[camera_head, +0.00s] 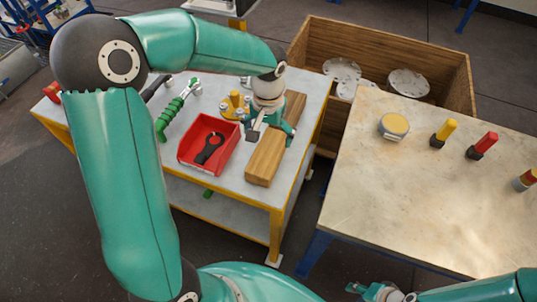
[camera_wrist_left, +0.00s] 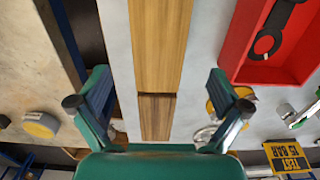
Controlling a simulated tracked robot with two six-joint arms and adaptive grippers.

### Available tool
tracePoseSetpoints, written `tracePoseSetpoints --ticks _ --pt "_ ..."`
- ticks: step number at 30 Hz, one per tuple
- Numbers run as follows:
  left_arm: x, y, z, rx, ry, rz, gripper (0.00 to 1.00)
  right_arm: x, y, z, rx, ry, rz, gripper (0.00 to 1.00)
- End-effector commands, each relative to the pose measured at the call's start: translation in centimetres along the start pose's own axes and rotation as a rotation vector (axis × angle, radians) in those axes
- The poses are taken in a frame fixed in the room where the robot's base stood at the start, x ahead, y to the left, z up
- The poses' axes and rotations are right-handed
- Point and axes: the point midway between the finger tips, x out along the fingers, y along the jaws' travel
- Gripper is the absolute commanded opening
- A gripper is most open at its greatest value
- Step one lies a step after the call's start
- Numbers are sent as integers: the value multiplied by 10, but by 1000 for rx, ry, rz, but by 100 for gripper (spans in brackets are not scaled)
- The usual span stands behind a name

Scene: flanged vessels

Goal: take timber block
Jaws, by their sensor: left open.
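The timber block (camera_head: 266,158) lies on the grey top of the yellow-framed cart. More wood (camera_head: 293,106) shows behind my left gripper (camera_head: 271,131), and the gripper hides where the two meet. In the left wrist view the timber (camera_wrist_left: 158,45) runs lengthwise down the middle, with a crosswise line or step before a further wooden part (camera_wrist_left: 155,115). My left gripper (camera_wrist_left: 159,103) is open, with one finger on each side of the timber and gaps on both sides. My right gripper (camera_head: 368,290) is partly in view at the bottom; its jaws are unclear.
A red tray (camera_head: 187,158) with a black tool (camera_head: 210,148) stands beside the block. A green-handled tool (camera_head: 172,110) and a yellow flanged part (camera_head: 233,104) lie behind. A light table (camera_head: 400,190) and a wooden crate (camera_head: 455,82) stand to the right.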

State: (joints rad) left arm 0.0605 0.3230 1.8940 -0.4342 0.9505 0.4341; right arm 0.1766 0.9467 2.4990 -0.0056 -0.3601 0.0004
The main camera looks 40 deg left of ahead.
Motion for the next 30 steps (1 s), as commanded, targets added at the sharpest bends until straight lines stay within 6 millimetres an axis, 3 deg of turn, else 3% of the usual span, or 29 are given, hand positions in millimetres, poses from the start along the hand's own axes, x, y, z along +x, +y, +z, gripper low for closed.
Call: tracePoseSetpoints --ticks 3,11,19,29,30 --pt "17 0 0 -2 -2 0 100 0 0 0 0 0 0 40" --pt "32 0 2 0 -2 -1 100 -2 -1 0 0 0 0 40" --pt "69 2 5 0 -3 -1 100 -7 -3 0 0 0 0 40" --pt "77 2 4 -1 1 0 100 -7 -3 0 0 0 0 40" --pt "77 2 4 -1 1 0 93 -7 -3 0 0 0 0 40"
